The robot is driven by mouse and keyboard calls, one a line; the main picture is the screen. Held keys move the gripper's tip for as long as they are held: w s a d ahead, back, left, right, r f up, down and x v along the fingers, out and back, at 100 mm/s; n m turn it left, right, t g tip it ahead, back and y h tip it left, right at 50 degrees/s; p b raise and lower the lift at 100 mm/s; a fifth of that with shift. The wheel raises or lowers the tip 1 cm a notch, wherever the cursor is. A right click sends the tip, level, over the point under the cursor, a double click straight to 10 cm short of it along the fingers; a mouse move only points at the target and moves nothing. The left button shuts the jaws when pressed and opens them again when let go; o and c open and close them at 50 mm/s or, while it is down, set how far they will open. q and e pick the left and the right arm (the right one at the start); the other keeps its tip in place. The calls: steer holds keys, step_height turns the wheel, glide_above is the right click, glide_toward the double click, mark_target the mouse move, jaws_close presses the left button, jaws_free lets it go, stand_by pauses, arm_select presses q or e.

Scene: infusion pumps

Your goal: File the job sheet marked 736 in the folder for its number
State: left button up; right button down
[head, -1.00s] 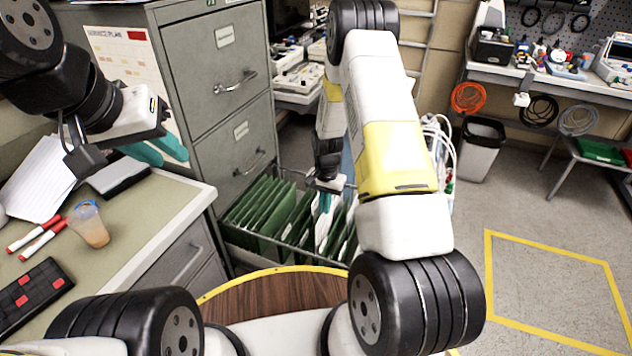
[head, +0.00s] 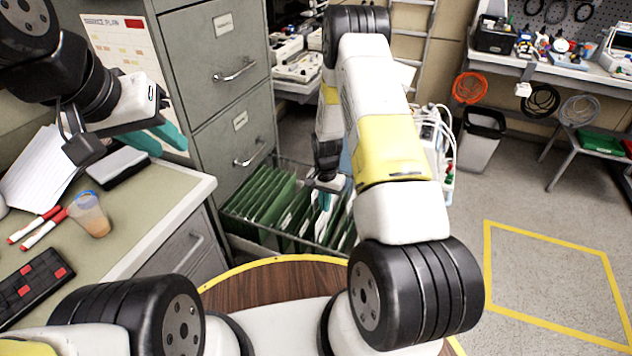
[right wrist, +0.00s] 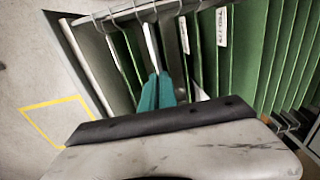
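No number on the sheet can be read. White tabs (right wrist: 222,26) show on some folders, their print too small to read. My left gripper (head: 160,140) is open and empty above the desk's back edge, before the cabinet.
The desk (head: 150,215) at left holds papers (head: 42,175), a cup (head: 90,214), red markers (head: 40,228) and a dark keypad (head: 32,285). A bin (head: 480,138) stands to the right. Floor at right is clear.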

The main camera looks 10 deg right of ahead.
steer(key=shift+f, duration=0.35)
stand_by(0.6)
steer(key=c, duration=2.1)
jaws_free()
steer(key=o, duration=0.5)
steer(key=shift+r, duration=3.9)
